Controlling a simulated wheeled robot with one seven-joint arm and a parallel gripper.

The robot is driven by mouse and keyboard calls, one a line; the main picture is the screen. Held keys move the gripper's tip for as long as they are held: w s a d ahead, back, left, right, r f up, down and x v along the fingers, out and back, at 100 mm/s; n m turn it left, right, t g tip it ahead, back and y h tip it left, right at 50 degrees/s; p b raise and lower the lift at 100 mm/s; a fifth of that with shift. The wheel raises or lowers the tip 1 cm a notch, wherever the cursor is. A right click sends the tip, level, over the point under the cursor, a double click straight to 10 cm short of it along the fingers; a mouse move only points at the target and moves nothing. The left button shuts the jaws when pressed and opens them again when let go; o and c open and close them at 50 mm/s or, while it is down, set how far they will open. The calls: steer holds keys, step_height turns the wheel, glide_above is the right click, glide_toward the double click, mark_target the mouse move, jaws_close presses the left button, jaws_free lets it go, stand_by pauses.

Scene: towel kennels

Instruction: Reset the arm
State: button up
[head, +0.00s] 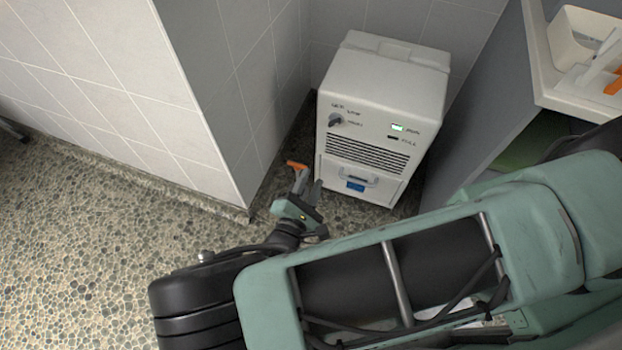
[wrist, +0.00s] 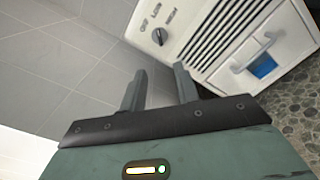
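My gripper (head: 310,190) hangs low in the head view, in front of a white dehumidifier-like unit (head: 385,105). My teal arm stretches across the lower right of that view. In the wrist view my gripper (wrist: 160,72) has two dark fingers standing apart with nothing between them. The unit (wrist: 215,35) lies beyond the fingertips. An orange-tipped grey piece (head: 297,166) shows beside my gripper in the head view; I cannot tell whether it is part of the gripper.
The unit has a knob (head: 336,120), a lit green light (head: 398,127) and a drawer handle (head: 356,179). A tiled wall corner (head: 245,200) juts out on the left. A counter (head: 548,85) with a white bin (head: 580,38) stands at right. The pebbled floor (head: 80,240) is open at left.

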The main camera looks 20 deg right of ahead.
stand_by(0.3)
steer(key=s+d+r+m+g+y, duration=0.1)
steer(key=s+r+m+g+y, duration=0.35)
steer(key=r, duration=0.65)
steer(key=s+d+r+m+g+y, duration=0.25)
steer(key=r+m+g, duration=0.2)
steer(key=r, duration=0.55)
steer(key=s+r+m+g+y, duration=0.35)
steer(key=s+r+g, duration=0.2)
steer(key=r, duration=0.55)
step_height(320, 180, up, 26)
steer(key=p, duration=2.5)
steer(key=shift+w+d+y+p, duration=0.25)
steer(key=shift+y+p, duration=0.1)
steer(key=shift+p, duration=0.05)
